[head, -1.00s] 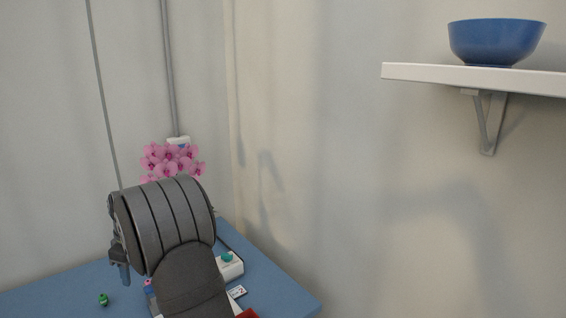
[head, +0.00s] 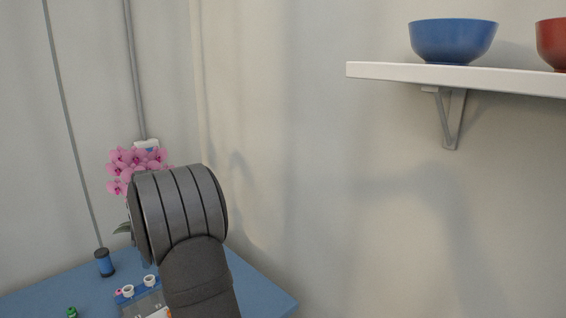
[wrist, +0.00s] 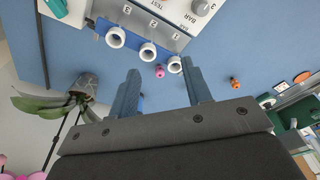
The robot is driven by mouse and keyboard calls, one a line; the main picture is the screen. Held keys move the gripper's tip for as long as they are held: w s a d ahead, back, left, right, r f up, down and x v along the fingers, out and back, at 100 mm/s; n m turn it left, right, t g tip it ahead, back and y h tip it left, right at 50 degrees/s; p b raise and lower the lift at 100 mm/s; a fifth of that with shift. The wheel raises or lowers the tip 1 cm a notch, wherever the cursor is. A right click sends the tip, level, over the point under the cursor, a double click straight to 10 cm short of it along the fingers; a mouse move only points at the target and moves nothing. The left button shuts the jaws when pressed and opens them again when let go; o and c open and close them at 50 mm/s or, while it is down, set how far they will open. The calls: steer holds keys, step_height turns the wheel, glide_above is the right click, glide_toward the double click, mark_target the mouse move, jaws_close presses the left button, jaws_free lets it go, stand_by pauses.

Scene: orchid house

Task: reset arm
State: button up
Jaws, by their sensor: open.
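My gripper (wrist: 160,67) shows in the wrist view with its two dark blue-grey fingers apart. It is open, and nothing is held between the fingers. The fingers reach over a blue table (wrist: 210,55) towards a grey panel (wrist: 160,17) with a knob and white ports. In the head view my arm stands over the table, and its dark rounded link hides the gripper.
Near the fingers are a small pink piece (wrist: 159,71) and an orange piece (wrist: 234,82). A potted orchid (wrist: 84,86) stands at left; its pink flowers (head: 130,165) show behind my arm. A shelf (head: 460,78) holds a blue bowl (head: 453,41) and a red bowl (head: 553,42).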

steer(key=a+f, duration=0.1)
steer(key=a, duration=0.1)
steer(key=s+a+f, duration=0.1)
steer(key=a+f, duration=0.1)
steer(key=a, duration=0.1)
steer(key=a+f, duration=0.2)
steer(key=a, duration=0.1)
steer(key=shift+s+a, duration=0.2)
steer(key=shift+s, duration=0.05)
steer(key=w+d+r, duration=0.1)
steer(key=d+r, duration=0.6)
steer(key=d, duration=0.3)
steer(key=s+a+f, duration=0.2)
steer(key=a+f, duration=0.1)
steer(key=a, duration=0.3)
steer(key=shift+s+a+f, duration=0.15)
steer(key=shift+s+a, duration=0.2)
steer(key=shift+s, duration=0.05)
steer(key=shift+d, duration=0.1)
